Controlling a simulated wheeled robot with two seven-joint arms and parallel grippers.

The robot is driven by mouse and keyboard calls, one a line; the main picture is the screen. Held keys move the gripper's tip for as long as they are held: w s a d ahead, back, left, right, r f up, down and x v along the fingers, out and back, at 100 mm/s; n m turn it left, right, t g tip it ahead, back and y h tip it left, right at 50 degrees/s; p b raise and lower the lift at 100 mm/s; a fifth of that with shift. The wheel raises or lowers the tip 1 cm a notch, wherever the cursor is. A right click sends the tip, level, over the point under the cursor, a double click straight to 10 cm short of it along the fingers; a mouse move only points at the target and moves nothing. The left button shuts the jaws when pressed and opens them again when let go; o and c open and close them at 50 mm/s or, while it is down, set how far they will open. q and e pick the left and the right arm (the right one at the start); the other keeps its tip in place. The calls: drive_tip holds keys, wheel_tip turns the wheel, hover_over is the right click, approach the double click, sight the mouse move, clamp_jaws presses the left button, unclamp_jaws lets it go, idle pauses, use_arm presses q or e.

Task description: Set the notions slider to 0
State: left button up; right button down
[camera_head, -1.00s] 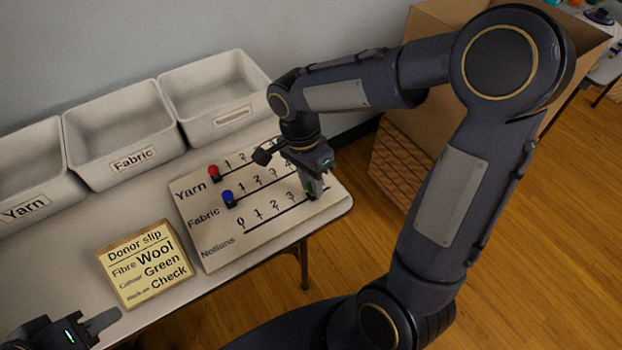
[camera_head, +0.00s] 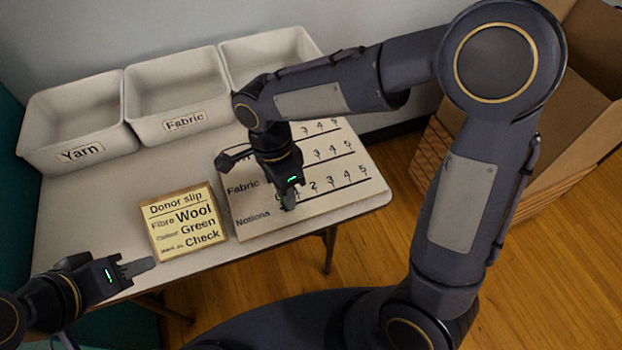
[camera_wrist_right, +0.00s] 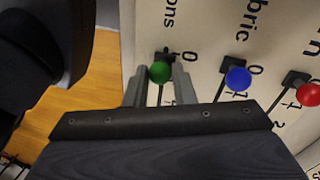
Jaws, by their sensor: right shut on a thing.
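The slider board (camera_head: 330,205) lies on the table with Yarn, Fabric and Notions rows. The green notions knob (camera_wrist_right: 160,72) is beside the 0 mark in the right wrist view, at the track's end. My right gripper (camera_wrist_right: 158,88) is shut on it, a finger on each side. In the head view my right gripper (camera_head: 288,203) is at the left end of the notions row and hides the knob and the 0. The blue knob (camera_wrist_right: 238,78) and the red knob (camera_wrist_right: 309,95) stand near the 0 ends of their rows. My left gripper (camera_head: 138,267) is by the table's front edge, apart from the board.
A donor slip (camera_head: 184,224) reading Wool, Green, Check lies left of the board. Bins labelled Yarn (camera_head: 80,154) and Fabric (camera_head: 184,122) and a third bin (camera_head: 268,50) stand at the back. A cardboard box (camera_head: 560,120) is at the right.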

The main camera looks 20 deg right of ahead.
drive_tip(key=shift+a, duration=0.75)
drive_tip(key=c, duration=1.2)
unclamp_jaws()
drive_tip(key=shift+a, duration=0.15)
drive_tip(key=shift+c, duration=0.2)
wheel_tip(320, 180, up, 8)
drive_tip(key=w+p, duration=0.1)
drive_tip(key=shift+w+a+f, duration=0.15)
drive_tip(key=shift+w, duration=0.05)
drive_tip(key=shift+p, duration=0.3)
